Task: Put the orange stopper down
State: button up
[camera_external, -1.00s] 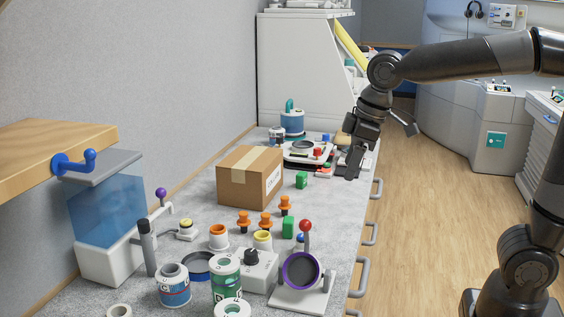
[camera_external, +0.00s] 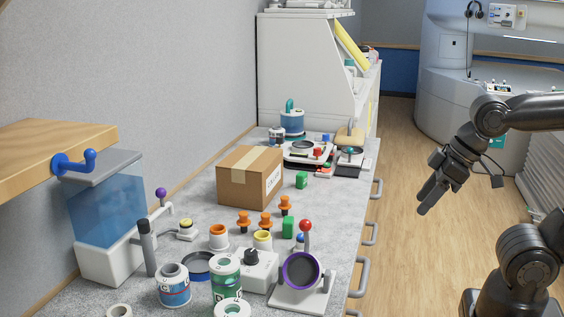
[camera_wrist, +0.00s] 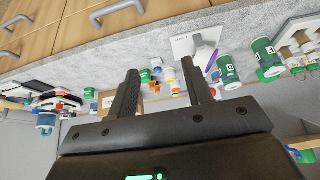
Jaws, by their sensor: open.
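Several orange stoppers stand upright on the grey counter in the external view: one on the left (camera_external: 243,221), one in the middle (camera_external: 266,222) and one at the right (camera_external: 285,205). I cannot tell which one the task means. My gripper (camera_external: 428,204) is over the floor, to the right of the counter and apart from it. In the wrist view my gripper (camera_wrist: 165,82) is open with nothing held between its fingers. Small orange stoppers (camera_wrist: 154,85) show far off beyond the fingers.
A cardboard box (camera_external: 245,180) stands behind the stoppers. Grey handles (camera_external: 370,234) stick out along the counter front. The floor (camera_external: 400,270) beside it is clear.

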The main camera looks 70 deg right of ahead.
jog(key=w+a+f+m+g+y, duration=0.1)
jog(key=w+a+f+m+y, duration=0.2)
jog(key=w+a+m+y, duration=0.25)
jog(key=m+t+h, duration=0.1)
jog(key=m+t, duration=0.7)
jog(key=m, duration=1.9)
send_over(271, 223)
jog(key=s+d, duration=0.2)
jog(key=s, duration=0.7)
jog(key=f, duration=0.9)
jog(key=shift+s+d, duration=0.1)
jog(key=shift+s, duration=0.1)
jog(key=x, duration=0.5)
jog(key=shift+w+f, duration=0.1)
jog(key=shift+w, duration=0.2)
jog(key=x, duration=0.5)
jog(key=shift+d+f, duration=0.1)
jog(key=shift+d, duration=0.25)
